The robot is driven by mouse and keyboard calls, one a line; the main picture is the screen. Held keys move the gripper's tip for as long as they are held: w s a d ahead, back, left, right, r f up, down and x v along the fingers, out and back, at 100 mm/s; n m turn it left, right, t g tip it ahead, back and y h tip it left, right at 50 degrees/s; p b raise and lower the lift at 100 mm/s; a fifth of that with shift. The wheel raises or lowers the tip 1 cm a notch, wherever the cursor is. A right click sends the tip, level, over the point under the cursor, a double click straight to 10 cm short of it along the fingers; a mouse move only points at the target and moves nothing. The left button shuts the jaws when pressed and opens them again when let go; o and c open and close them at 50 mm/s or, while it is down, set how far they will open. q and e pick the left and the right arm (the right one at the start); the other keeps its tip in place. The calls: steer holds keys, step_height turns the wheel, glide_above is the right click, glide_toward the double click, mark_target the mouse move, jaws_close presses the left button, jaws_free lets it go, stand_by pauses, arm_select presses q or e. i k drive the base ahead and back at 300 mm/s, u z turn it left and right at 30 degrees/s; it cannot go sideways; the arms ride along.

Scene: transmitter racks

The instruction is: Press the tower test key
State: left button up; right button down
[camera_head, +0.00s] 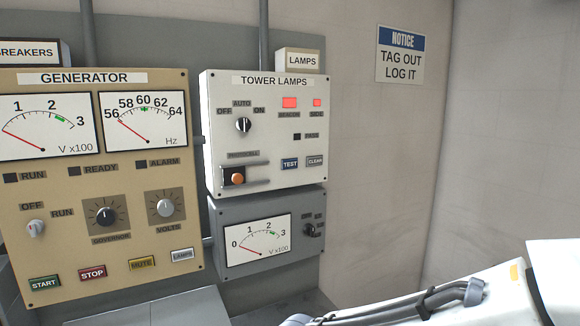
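The tower lamps panel (265,135) is a white box on the wall at the centre. The red beacon lamp (289,103) and red side lamp (317,102) are lit; the pass lamp (297,136) is dark. The rotary switch (243,125) has positions OFF, AUTO and ON and appears to point near AUTO. An orange knob (238,178) sits at the lower left. My white arm enters at the lower right; neither gripper is in view.
The tan generator panel (100,235) stands left, with START, STOP, MUTE and LAMPS keys. A grey meter box (225,252) hangs below the tower panel. A notice sign (400,55) is on the right wall. Space right of the panel looks free.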

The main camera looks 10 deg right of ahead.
mark_target(288, 164)
steer(key=k, duration=1.35)
steer(key=z, duration=0.75)
steer(key=i, duration=1.1)
steer(key=u, duration=0.5)
steer(key=i, duration=0.65)
steer(key=u, duration=0.65)
